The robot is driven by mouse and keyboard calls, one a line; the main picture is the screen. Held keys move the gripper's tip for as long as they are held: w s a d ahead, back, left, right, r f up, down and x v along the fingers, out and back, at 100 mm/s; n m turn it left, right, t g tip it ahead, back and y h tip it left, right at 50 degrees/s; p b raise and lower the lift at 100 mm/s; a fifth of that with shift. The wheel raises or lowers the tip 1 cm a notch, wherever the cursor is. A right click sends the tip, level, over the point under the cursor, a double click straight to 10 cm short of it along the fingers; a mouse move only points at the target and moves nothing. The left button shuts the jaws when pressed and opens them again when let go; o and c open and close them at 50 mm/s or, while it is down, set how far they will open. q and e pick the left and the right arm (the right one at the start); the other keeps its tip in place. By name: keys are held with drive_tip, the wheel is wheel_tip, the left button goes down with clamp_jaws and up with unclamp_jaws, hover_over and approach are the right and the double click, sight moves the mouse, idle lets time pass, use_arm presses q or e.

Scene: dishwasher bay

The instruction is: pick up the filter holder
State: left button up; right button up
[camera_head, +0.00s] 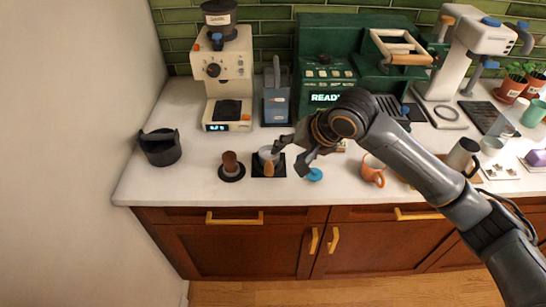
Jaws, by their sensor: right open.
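The filter holder (268,168), a light metal cup with a short wooden handle pointing toward the counter's front edge, rests on a black square mat (281,172). My right gripper (286,157) is open, with its two fingers spread just to the right of the filter holder. Its upper finger reaches close to the cup. I cannot tell whether it touches. My left gripper is not in view.
A tamper with a brown handle (229,163) stands close left of the mat. A black knock bin (160,148) is farther left. A grinder (223,75) and a green espresso machine (325,65) stand behind. An orange cup (373,173) is to the right.

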drive_tip(key=p, duration=0.1)
approach(271, 168)
drive_tip(key=x, duration=0.4)
drive_tip(key=shift+w+a+f, duration=0.1)
drive_tip(key=shift+w+a, duration=0.1)
drive_tip(key=shift+a, duration=0.3)
drive_tip(key=shift+w+a+f+p, duration=0.1)
drive_tip(key=shift+w+f+p, duration=0.05)
drive_tip(key=shift+f+p, duration=0.4)
drive_tip(key=p+x, duration=0.1)
drive_tip(key=x, duration=0.2)
drive_tip(key=shift+f, duration=0.35)
drive_tip(key=shift+w+f, duration=0.2)
drive_tip(key=shift+f, duration=0.1)
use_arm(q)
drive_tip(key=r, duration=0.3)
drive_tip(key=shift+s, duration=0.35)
use_arm(e)
drive_tip(key=shift+r, duration=0.1)
clamp_jaws()
